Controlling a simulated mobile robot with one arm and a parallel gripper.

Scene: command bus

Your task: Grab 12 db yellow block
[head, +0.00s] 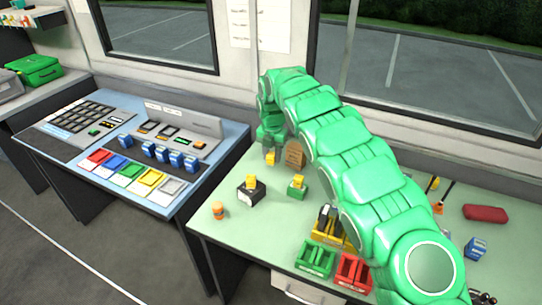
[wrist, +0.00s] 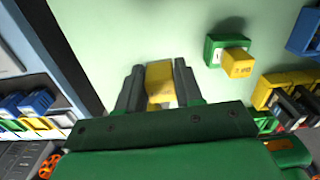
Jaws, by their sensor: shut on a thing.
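My gripper (head: 270,150) is shut on a yellow block (wrist: 159,80), which sits between the two dark fingers in the wrist view. In the head view the held yellow block (head: 270,158) hangs below the green arm's end, above the pale green table. Any marking on it is too small to read. A second yellow block (head: 297,180) sits on a green base, also seen in the wrist view (wrist: 237,63). A third yellow block (head: 252,182) sits on a black base.
A brown block (head: 294,154) stands close to the gripper. Green bins (head: 315,258), red bins (head: 354,272) and yellow bins lie at the front. A console desk (head: 150,150) with coloured trays is at left.

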